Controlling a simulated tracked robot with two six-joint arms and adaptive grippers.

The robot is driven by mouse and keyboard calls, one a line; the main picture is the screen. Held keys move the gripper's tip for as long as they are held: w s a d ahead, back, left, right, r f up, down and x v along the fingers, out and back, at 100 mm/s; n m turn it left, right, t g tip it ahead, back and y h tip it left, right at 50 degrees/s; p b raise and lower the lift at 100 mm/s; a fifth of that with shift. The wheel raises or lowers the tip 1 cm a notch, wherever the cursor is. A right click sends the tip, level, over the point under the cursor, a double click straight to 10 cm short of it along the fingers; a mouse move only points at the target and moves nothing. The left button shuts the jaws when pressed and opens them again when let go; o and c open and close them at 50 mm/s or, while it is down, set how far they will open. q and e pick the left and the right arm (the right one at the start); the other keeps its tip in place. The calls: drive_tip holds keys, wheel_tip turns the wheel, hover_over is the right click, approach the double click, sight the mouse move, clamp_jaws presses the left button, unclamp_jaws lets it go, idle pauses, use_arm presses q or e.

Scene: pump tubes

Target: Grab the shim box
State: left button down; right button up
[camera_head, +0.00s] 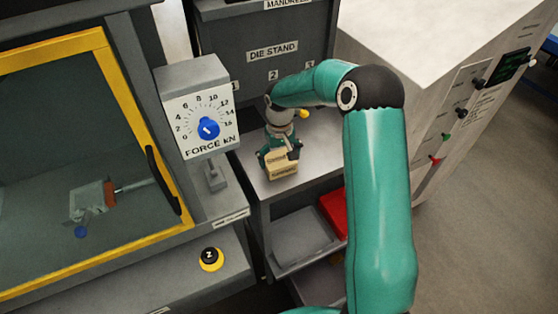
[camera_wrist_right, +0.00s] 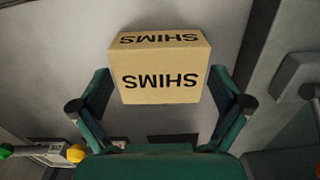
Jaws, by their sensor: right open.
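The shim box (camera_head: 281,165) is a small tan carton on the grey shelf of the die stand. In the right wrist view the box (camera_wrist_right: 160,70) shows the word SHIMS on two faces. My right gripper (camera_head: 279,155) is right at the box, above and behind it in the head view. In the wrist view my right gripper (camera_wrist_right: 160,98) is open, with one finger on each side of the box and small gaps visible at both sides. My left gripper is in neither view.
The die stand (camera_head: 270,70) rises behind the shelf. A force dial (camera_head: 205,115) and a yellow-framed window (camera_head: 60,45) stand to the left. A red tray (camera_head: 335,208) and a grey tray (camera_head: 300,240) sit below. A pale cabinet (camera_head: 420,60) is at the right.

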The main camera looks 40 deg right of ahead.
drive_tip(key=shift+f, duration=1.1)
drive_tip(key=c, duration=1)
drive_tip(key=shift+r, duration=0.2)
